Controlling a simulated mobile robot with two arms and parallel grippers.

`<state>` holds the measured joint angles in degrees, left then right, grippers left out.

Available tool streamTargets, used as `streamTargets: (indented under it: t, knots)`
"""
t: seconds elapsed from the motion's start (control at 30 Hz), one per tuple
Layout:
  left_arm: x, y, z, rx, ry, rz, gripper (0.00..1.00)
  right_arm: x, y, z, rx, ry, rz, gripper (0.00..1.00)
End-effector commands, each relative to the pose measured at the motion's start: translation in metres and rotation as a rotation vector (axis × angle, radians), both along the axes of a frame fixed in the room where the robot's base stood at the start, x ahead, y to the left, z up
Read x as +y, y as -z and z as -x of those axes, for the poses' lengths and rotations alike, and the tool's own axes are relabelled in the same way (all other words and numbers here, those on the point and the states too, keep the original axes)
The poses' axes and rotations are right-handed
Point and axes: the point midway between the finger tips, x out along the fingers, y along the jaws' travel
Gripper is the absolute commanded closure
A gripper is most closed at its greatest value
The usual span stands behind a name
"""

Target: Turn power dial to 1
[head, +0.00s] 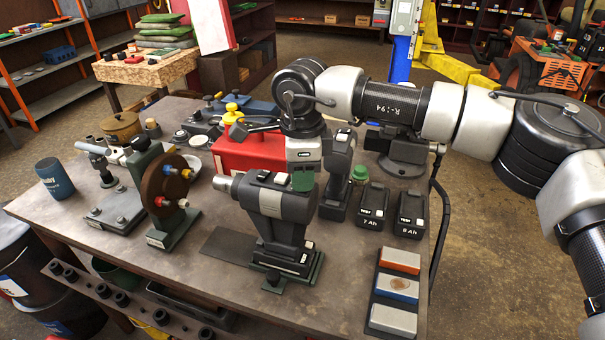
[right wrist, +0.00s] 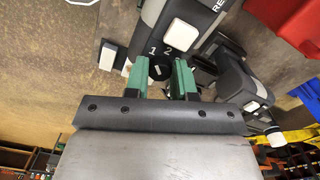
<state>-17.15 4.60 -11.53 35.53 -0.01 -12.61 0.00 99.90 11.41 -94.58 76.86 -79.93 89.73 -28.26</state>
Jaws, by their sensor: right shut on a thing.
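A grey and black cordless drill (head: 282,203) stands upright in a dark green stand on the workbench, its chuck toward the left. My right gripper (head: 303,181) is at the rear top of the drill, with green fingertips low over it. In the right wrist view my right gripper (right wrist: 160,70) has its two green fingers on either side of the dark round power dial (right wrist: 159,71), shut on it. The white digits 1 and 2 show just beyond the dial, with a pale mark on it; its exact setting is hard to read. My left gripper is not in view.
Another drill (head: 337,172) stands close behind. A red box (head: 240,152) and a brown wheel (head: 165,186) stand left.

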Motion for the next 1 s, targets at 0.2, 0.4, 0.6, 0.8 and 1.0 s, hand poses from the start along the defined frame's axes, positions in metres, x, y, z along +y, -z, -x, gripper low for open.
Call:
streamTargets:
  t: [0.2, 0.4, 0.6, 0.8, 1.0]
  knots:
    - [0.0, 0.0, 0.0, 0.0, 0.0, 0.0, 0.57, 0.0, -0.001, 0.0, -0.003, 0.001, -0.003, 0.71]
    - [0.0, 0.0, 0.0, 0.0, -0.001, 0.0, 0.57, 0.0, -0.001, 0.0, -0.002, 0.001, -0.001, 0.49]
    - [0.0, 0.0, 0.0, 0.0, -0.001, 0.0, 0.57, 0.0, -0.001, 0.0, -0.001, 0.001, -0.001, 0.49]
    - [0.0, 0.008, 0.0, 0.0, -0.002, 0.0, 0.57, 0.0, -0.017, -0.001, -0.006, 0.003, -0.002, 0.49]
    - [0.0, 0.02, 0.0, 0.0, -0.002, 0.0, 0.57, 0.001, -0.057, 0.0, -0.005, 0.001, -0.003, 0.49]
